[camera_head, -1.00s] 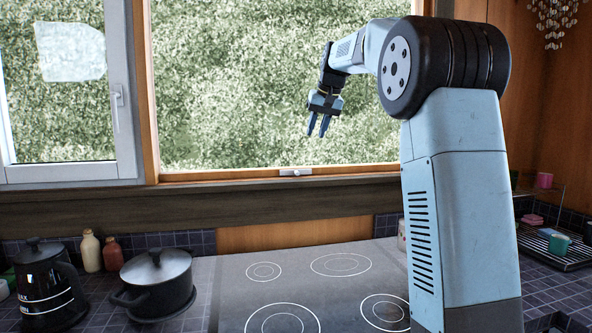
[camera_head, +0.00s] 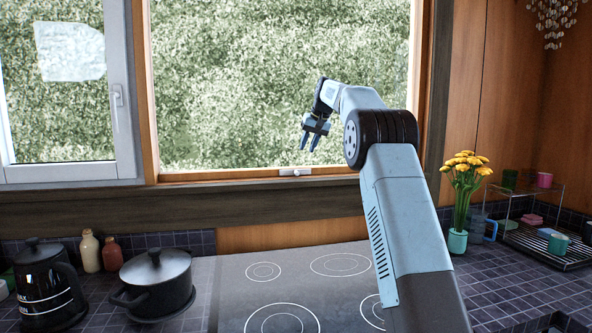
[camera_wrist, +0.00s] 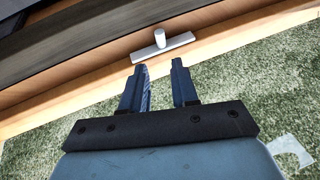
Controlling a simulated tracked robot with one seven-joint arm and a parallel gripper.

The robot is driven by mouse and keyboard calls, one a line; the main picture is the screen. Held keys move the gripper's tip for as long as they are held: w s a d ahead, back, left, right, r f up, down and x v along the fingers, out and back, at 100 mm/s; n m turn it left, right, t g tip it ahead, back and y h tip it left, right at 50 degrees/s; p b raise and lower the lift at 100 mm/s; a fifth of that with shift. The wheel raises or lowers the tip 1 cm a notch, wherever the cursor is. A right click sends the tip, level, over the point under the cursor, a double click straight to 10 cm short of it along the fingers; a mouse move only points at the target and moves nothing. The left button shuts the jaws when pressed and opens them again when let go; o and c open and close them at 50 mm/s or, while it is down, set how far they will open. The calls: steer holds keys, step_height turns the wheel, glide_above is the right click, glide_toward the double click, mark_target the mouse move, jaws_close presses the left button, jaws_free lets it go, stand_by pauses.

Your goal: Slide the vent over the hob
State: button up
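The hob (camera_head: 315,290) is a dark flat top with white ring markings. Above it is a wood-framed window (camera_head: 230,90) with foliage behind. A white catch with a short knob (camera_head: 295,171) sits on its bottom rail; the catch also shows in the wrist view (camera_wrist: 162,46). No hood shows over the hob, so I cannot tell which part is the vent. My gripper (camera_head: 309,149) hangs fingers down in front of the window, a little above the catch in the picture. In the wrist view my gripper (camera_wrist: 159,68) is open and empty, its fingertips pointing toward the catch without touching it.
A black kettle (camera_head: 48,285), two bottles (camera_head: 100,252) and a lidded pot (camera_head: 157,283) stand left of the hob. A flower vase (camera_head: 457,241) and dish rack (camera_head: 550,250) stand right. A white-framed window (camera_head: 127,90) with a handle is at left.

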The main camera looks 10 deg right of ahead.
mark_target(297, 171)
steer(key=x, duration=1.1)
steer(key=shift+s+r, duration=0.1)
jaws_close()
